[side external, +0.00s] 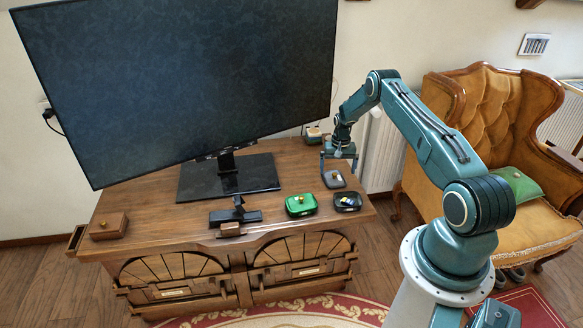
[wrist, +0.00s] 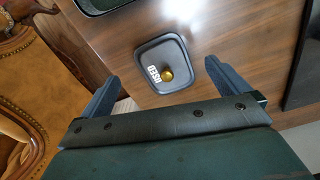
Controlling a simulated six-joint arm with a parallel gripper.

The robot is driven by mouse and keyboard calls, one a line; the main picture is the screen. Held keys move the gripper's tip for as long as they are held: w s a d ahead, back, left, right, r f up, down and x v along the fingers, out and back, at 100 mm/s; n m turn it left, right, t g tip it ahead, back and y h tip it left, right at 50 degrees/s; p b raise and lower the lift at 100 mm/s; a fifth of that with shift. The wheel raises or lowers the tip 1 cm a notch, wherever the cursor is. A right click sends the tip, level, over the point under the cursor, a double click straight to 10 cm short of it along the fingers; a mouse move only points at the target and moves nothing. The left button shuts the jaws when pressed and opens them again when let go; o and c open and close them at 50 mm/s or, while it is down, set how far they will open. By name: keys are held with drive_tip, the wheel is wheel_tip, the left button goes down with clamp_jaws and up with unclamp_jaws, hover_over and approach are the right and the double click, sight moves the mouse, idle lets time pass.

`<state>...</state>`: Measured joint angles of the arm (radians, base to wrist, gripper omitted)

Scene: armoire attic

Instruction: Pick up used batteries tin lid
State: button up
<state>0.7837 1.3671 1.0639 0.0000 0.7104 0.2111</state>
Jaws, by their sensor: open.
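The used batteries tin lid (wrist: 157,55) is a dark grey rounded square with a brass knob and white lettering reading "USED". It lies flat on the wooden cabinet top, near its right end, and also shows in the side view (side external: 334,181). My gripper (side external: 338,168) is above the lid, pointing down, open and empty. In the wrist view its two fingers (wrist: 163,72) are spread wide, with the knob between them and somewhat nearer the right finger. An open black tin (side external: 347,202) with small batteries inside stands just in front of the lid.
A green tin (side external: 301,205) with a brass knob stands left of the black tin. A large monitor (side external: 180,70) on a black base (side external: 228,178) fills the back. A black stand (side external: 236,215) is at the front edge. A small box (side external: 313,132) sits behind.

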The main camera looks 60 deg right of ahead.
sight(336, 182)
drive_tip(key=shift+f, duration=0.15)
drive_tip(key=shift+w+a+f, duration=0.1)
drive_tip(key=shift+f, duration=2.45)
drive_tip(key=c, duration=0.9)
